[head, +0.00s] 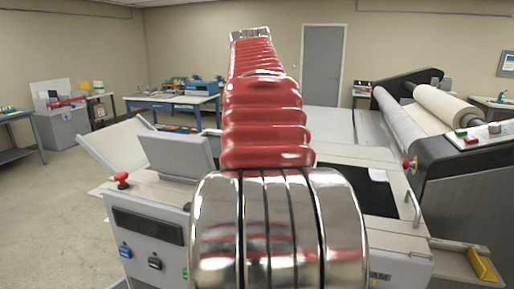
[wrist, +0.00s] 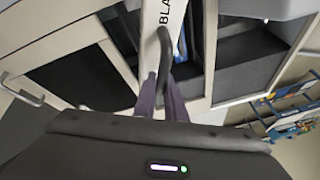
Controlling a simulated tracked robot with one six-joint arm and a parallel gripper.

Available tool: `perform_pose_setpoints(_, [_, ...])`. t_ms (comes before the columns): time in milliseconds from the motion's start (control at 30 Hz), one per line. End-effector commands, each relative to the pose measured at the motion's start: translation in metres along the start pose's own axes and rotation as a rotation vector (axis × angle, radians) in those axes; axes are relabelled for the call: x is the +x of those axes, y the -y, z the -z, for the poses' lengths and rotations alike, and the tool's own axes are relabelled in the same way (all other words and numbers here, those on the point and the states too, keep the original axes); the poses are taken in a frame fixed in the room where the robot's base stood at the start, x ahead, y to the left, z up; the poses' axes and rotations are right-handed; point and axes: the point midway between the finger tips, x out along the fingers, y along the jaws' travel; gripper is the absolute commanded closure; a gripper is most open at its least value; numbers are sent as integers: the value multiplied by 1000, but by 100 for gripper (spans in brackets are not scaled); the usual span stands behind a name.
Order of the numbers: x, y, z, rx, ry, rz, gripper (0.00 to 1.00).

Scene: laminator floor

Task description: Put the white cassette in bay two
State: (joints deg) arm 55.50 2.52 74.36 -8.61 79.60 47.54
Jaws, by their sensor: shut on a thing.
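My gripper (wrist: 162,98) shows in the wrist view, with two purplish fingers shut on a dark curved handle (wrist: 165,48). A white face with the letters "BLA" (wrist: 176,18) lies just beyond the handle, cut off by the top edge; the rest of the word is out of view. I cannot tell for sure whether this is the white cassette. Dark openings flank it in the pale machine top, one on the left (wrist: 85,72) and one on the right (wrist: 245,62). No bay number is readable. In the head view my red and chrome arm hides the gripper.
The pale machine (head: 150,225) stands in front, with a red knob (head: 121,177), a raised grey lid (head: 178,155) and a metal handle (head: 413,207). A roller unit (head: 470,165) stands at right. Blue-legged tables (head: 175,101) are at the back; open floor is at left.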

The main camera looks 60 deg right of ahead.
Motion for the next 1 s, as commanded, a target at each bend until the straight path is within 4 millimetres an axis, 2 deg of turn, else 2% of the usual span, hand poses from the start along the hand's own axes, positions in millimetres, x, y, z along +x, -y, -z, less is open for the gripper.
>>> perform_pose_setpoints(500, [20, 14, 69, -330, 69, 139, 100])
perform_pose_setpoints(667, [22, 16, 76, -372, 78, 155, 100])
perform_pose_setpoints(1000, [22, 16, 77, -378, 79, 157, 100])
